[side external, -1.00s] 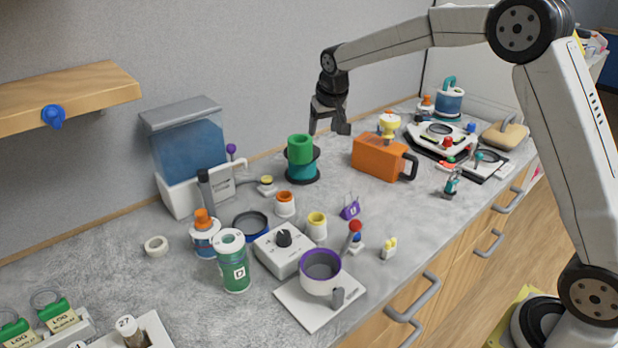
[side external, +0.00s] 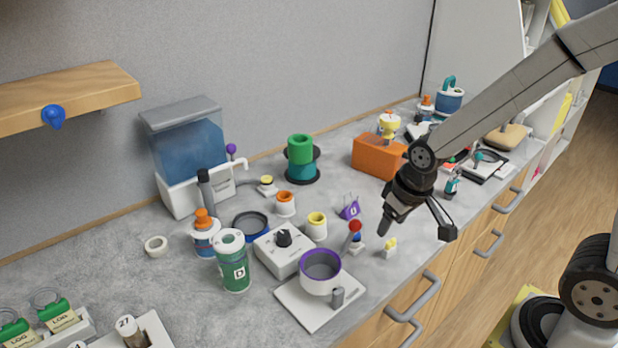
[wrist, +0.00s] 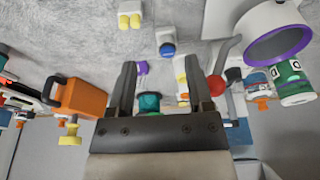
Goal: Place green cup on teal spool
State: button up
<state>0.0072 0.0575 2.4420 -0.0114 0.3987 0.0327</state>
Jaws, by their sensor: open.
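The green cup (side external: 300,147) stands upright on the teal spool (side external: 302,171), near the wall behind the middle of the counter. The spool has dark flanges and the cup's lower end meets its top one. My gripper (side external: 415,228) is open and empty, well to the right of the cup and spool, above the counter's front edge. In the wrist view my gripper (wrist: 160,68) shows both fingers apart with nothing held. A teal shape shows between the finger bases there, mostly hidden; I cannot tell which part it is.
An orange box-shaped jug (side external: 378,157) stands right of the spool. A purple-rimmed pot (side external: 320,268) on a white plate, a white knob box (side external: 280,251), a yellow-topped cup (side external: 317,227) and a red-topped stick (side external: 354,228) crowd the front. Bare counter lies around the spool.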

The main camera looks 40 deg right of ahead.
jog(key=s, duration=0.2)
jog(key=s+f, duration=0.1)
jog(key=shift+s+a+f, duration=0.1)
jog(key=shift+s+a, duration=0.05)
jog(key=shift+s, duration=0.2)
